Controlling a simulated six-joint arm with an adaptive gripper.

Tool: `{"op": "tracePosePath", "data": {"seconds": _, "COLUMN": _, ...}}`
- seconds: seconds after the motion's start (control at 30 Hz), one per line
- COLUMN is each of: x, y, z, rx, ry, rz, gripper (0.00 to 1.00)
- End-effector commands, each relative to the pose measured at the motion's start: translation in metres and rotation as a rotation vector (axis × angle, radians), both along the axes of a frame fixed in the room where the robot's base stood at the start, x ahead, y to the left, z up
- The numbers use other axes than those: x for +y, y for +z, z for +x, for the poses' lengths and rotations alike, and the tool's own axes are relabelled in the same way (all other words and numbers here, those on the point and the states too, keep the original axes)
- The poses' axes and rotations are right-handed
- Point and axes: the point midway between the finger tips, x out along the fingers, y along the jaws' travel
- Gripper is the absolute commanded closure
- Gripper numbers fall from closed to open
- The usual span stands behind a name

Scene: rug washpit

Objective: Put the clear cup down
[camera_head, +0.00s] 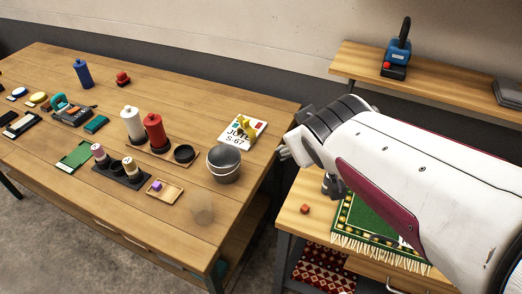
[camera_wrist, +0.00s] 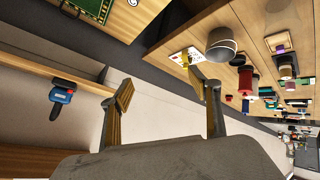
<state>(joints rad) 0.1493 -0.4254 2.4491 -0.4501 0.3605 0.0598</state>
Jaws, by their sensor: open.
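A faint, see-through clear cup (camera_head: 202,209) stands on the large wooden table, near its front right edge and in front of the grey metal bucket.
The grey bucket (camera_head: 224,165) stands between cup and gripper; a lettered card (camera_head: 243,131) lies behind it. A wooden tray (camera_head: 165,191) with a purple block is left of the cup. A lower bench with a green rug (camera_head: 365,222) is at right. A shelf (camera_head: 440,80) holds a blue tool.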

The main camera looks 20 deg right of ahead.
Motion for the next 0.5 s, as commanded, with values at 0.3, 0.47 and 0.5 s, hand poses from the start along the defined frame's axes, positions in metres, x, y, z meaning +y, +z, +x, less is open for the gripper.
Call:
{"op": "tracePosePath", "data": {"seconds": 0.3, "x": 0.050, "y": -0.009, "z": -0.085, "rx": 0.124, "ry": -0.070, "rz": 0.203, "gripper": 0.38}}
{"op": "tracePosePath", "data": {"seconds": 0.47, "x": 0.078, "y": -0.015, "z": -0.121, "rx": 0.191, "ry": -0.066, "rz": 0.298, "gripper": 0.38}}
{"op": "tracePosePath", "data": {"seconds": 0.5, "x": 0.083, "y": -0.016, "z": -0.128, "rx": 0.204, "ry": -0.064, "rz": 0.314, "gripper": 0.38}}
